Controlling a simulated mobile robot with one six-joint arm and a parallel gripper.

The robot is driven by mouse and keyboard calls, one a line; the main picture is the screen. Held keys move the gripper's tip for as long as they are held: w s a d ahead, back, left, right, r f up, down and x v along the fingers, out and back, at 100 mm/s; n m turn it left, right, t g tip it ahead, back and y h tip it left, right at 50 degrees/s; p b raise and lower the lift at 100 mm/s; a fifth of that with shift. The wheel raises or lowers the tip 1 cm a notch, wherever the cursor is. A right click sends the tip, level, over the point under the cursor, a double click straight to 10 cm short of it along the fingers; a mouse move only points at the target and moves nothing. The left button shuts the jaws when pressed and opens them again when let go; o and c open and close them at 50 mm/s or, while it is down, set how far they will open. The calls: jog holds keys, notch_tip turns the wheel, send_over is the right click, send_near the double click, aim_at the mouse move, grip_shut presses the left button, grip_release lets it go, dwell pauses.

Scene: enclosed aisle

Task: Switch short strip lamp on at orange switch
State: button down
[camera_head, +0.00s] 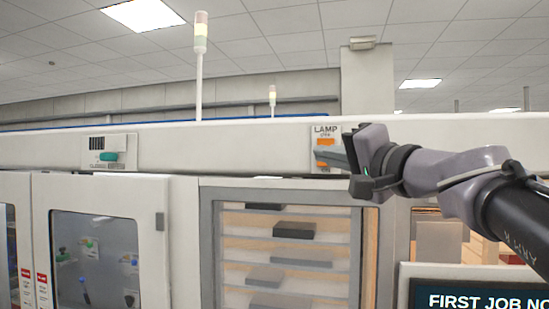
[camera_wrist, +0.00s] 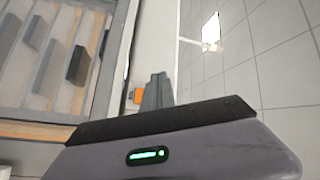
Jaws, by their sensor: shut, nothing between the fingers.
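The orange switch (camera_head: 325,142) sits on a pale plate marked LAMP, on the white beam above the cabinets. In the wrist view a bit of its orange (camera_wrist: 137,96) shows just left of the fingers. My gripper (camera_head: 319,155) is shut and empty, its grey fingertips in front of the plate and overlapping the switch. I cannot tell whether they touch it. The fingers hide part of the switch, so its position is unclear. A short strip fixture (camera_head: 362,43) tops the pale pillar and looks unlit; I cannot tell for sure that it is the task's lamp.
Another panel with a green knob (camera_head: 109,156) is on the beam at left. A glass-fronted cabinet with shelves of dark boxes (camera_head: 294,230) stands below the switch. A signal tower (camera_head: 200,70) rises behind the beam. A screen (camera_head: 480,296) is at lower right.

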jog(key=w+d+f+p, duration=0.1)
jog(key=w+d+p, duration=0.1)
jog(key=w, duration=0.6)
jog(key=shift+w+d+f+p, duration=0.15)
jog(key=shift+w+d+p, duration=0.2)
jog(key=shift+d, duration=0.2)
dwell(1.7)
jog(key=shift+w+d, duration=0.15)
jog(key=shift+w, duration=0.25)
jog(key=shift+w+d+f, duration=0.1)
jog(key=shift+w, duration=0.25)
dwell(0.6)
jog(key=shift+s+b, duration=0.15)
jog(key=shift+b, duration=0.15)
jog(key=shift+s+a+b, duration=0.3)
jog(key=shift+s+b, duration=0.15)
jog(key=shift+s, duration=0.3)
